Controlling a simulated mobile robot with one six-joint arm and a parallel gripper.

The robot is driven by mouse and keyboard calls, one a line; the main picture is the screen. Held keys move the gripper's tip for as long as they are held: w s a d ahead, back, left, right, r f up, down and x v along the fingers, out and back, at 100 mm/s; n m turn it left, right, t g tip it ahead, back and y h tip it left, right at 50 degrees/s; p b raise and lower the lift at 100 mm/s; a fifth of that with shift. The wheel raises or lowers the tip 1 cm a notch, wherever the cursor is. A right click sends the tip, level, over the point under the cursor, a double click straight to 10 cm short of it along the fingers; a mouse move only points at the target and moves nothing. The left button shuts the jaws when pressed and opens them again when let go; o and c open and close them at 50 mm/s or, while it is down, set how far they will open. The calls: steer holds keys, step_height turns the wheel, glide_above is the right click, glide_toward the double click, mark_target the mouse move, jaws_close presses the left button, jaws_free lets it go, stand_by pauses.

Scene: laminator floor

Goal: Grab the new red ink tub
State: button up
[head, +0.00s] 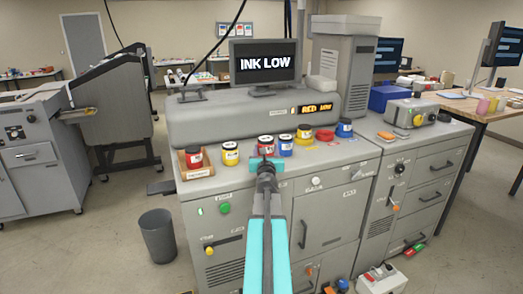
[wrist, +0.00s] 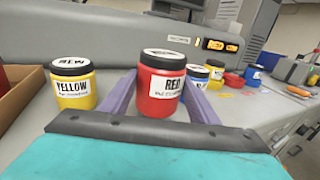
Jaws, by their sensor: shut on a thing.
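A red ink tub (wrist: 160,90) with a black rim, a white lid label and a "RED" label stands upright between the fingers of my gripper (wrist: 158,95). My gripper is shut on it. In the head view the same tub (head: 266,142) shows at the end of my arm, over the front of the grey machine top, and my gripper (head: 266,158) is partly hidden. In the wrist view I cannot tell whether the tub's base touches the machine top. Another red tub (head: 195,157) sits in a cardboard box (head: 198,172) at the left.
A yellow tub (head: 230,154) stands left of the held tub, and a blue tub (head: 286,146) stands close on its right. Farther right are another yellow tub (head: 304,134), a low red container (head: 325,135) and another blue tub (head: 344,128). A screen (head: 265,64) reads "INK LOW".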

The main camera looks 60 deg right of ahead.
steer(key=s+a, duration=0.4)
steer(key=s, duration=0.2)
steer(key=shift+a+r+b, duration=0.3)
steer(key=shift+r, duration=0.1)
steer(key=shift+s, duration=0.1)
stand_by(0.3)
